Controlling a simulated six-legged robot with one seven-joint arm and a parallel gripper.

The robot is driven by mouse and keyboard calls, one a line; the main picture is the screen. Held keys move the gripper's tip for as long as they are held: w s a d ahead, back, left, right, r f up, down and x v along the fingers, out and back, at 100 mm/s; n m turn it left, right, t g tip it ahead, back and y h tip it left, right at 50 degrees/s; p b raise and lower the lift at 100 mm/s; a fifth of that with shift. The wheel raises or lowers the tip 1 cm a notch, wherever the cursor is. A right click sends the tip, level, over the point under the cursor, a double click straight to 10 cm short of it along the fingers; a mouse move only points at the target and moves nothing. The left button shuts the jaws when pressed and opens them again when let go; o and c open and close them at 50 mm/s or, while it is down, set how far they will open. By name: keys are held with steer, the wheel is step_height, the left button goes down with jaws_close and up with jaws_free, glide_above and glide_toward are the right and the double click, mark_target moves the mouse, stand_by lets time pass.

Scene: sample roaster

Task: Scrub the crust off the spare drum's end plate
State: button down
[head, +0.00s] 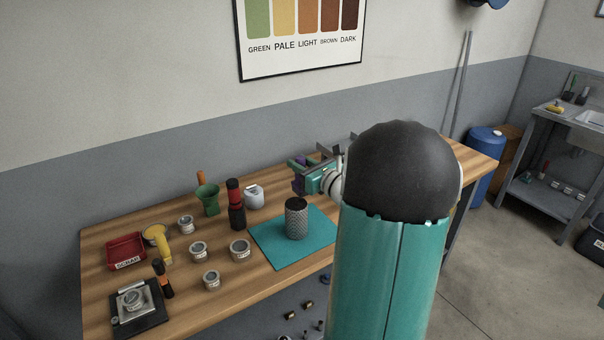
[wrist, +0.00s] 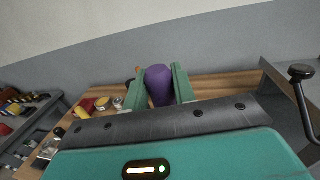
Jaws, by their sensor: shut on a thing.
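The spare drum (head: 296,221), a grey perforated cylinder, stands upright on a teal mat (head: 265,250) on the wooden bench. Its upward end (head: 296,203) looks dark; I cannot make out crust on it at this size. My gripper (head: 298,177) is above and behind the drum in the head view, apart from it. It is shut on a purple thing (wrist: 159,84) with a rounded end, seen between the green fingers in the wrist view. Whether this is a scrubber's handle I cannot tell, as the rest of it is hidden.
Left of the mat are several small tins (head: 240,249), a black-and-red grinder (head: 236,205), a green cup (head: 207,199), a white jug (head: 254,197), a red scrap tray (head: 126,251) and a scale (head: 137,301). My arm hides the bench's right part.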

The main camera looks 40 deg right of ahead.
steer(key=shift+r, duration=0.9)
steer(key=shift+s, duration=0.1)
steer(key=shift+d, duration=0.1)
